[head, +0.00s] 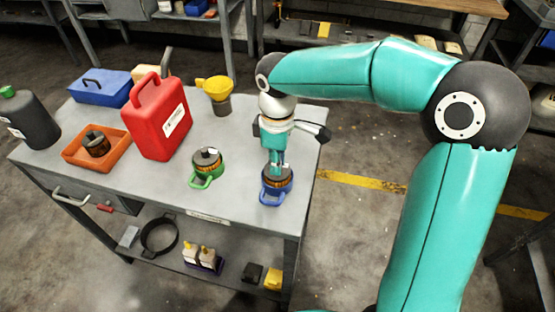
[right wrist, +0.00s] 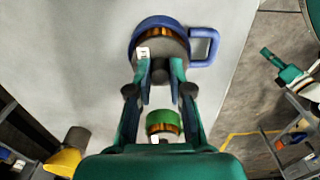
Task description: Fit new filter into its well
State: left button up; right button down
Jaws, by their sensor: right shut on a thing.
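My right gripper (head: 277,166) points down over the blue handled cup (head: 270,200) at the cart's front right corner. It is shut on the knob of a dark-topped filter with orange pleats (head: 279,181). The filter sits in the blue cup's mouth, with pleats showing above the rim; I cannot tell if it is fully seated. The right wrist view shows my gripper (right wrist: 161,72), this filter (right wrist: 165,45) and the blue cup (right wrist: 146,25). A similar filter (head: 207,157) stands in a green handled cup (head: 201,183) to the left. My left gripper is out of view.
An orange tray (head: 72,157) holds another dark filter (head: 96,144). A red jerrycan (head: 160,118), a yellow funnel (head: 216,87), a blue box (head: 100,88) and a dark bottle (head: 28,120) stand on the grey cart top (head: 150,180). Its front middle is clear.

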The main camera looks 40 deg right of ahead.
jog(key=shift+r+p, duration=0.4)
jog(key=shift+r, duration=0.15)
jog(key=shift+r+p, duration=2.05)
jog(key=shift+r, duration=0.25)
